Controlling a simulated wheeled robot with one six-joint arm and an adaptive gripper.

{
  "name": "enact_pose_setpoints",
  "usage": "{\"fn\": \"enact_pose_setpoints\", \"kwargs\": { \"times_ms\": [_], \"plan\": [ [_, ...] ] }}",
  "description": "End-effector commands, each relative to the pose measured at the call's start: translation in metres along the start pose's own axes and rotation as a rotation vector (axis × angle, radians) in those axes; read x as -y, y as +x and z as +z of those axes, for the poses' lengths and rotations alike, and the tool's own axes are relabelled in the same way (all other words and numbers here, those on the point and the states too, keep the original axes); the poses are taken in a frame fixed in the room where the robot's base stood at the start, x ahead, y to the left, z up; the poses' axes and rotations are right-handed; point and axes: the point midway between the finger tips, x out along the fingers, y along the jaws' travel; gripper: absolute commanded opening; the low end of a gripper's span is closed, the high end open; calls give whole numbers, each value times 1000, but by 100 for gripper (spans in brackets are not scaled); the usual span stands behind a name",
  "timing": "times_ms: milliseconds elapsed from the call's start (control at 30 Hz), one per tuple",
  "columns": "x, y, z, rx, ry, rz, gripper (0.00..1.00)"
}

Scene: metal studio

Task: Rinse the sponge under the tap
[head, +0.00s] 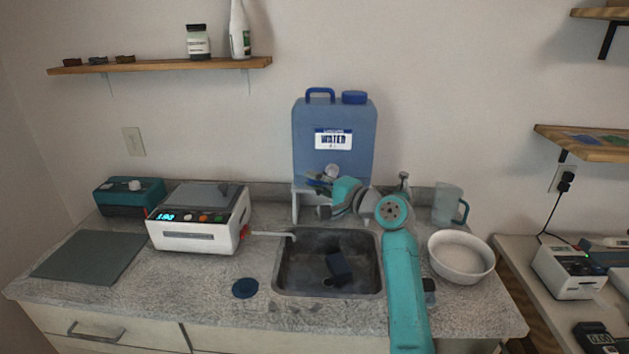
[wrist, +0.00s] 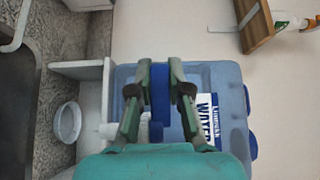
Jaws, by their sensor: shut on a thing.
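My gripper (wrist: 160,80) is in front of the blue water container (head: 334,110), with its fingers closed on both sides of a narrow blue piece (wrist: 160,95). This looks like the lever of the white tap (wrist: 115,130), which shows just beside it in the wrist view.
A white bowl (head: 460,276) and a clear jug (head: 444,206) stand right of the sink. A white device (head: 200,235), a grey mat (head: 88,257) and a dark blue disc (head: 245,288) are on the left.

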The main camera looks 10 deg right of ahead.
Motion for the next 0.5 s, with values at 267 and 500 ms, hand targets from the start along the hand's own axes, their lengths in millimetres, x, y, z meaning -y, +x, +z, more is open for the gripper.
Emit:
{"fn": "enact_pose_setpoints", "kwargs": {
  "times_ms": [267, 500],
  "plan": [
    [0, -7, 4, 198, 1, 1, 0],
    [0, -12, 8, 336, 1, 1, 0]
  ]
}}
